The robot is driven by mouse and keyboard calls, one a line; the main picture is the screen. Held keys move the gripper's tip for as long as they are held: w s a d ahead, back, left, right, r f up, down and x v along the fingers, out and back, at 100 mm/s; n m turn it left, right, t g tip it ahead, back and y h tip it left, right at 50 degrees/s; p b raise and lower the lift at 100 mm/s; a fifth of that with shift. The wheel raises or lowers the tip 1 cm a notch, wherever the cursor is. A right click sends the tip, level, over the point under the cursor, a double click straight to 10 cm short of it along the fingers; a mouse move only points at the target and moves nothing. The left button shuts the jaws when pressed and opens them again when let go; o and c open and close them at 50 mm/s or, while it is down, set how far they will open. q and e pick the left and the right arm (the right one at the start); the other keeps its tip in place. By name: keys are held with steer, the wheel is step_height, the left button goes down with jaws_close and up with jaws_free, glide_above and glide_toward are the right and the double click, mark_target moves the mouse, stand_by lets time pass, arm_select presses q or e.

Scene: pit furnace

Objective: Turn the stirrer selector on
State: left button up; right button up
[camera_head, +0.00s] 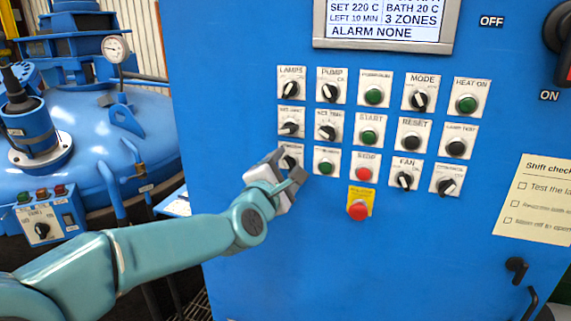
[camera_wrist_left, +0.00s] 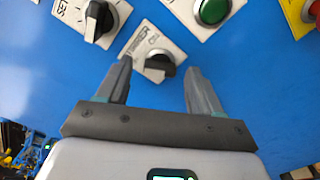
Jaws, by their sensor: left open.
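The stirrer selector is a black knob on a white plate in the left column, third row, of the blue panel. In the head view the selector (camera_head: 291,159) is partly covered by my left gripper (camera_head: 288,164). In the left wrist view the selector (camera_wrist_left: 158,66) shows with its tilted label, which seems to read STIRRER. There my left gripper (camera_wrist_left: 157,72) is open, with its two fingertips on either side of the knob in the picture. Whether either finger touches it cannot be told. My right gripper is not in view.
Other knobs and buttons crowd the panel, including a selector (camera_head: 290,128) just above and a green button (camera_head: 326,166) to the right. A red emergency button (camera_head: 358,209) on yellow sits lower right. A blue vessel (camera_head: 90,140) stands at left.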

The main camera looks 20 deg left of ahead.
arm_select(q)
steer(key=shift+w, duration=0.2)
steer(key=c, duration=1.1)
steer(key=shift+o, duration=0.2)
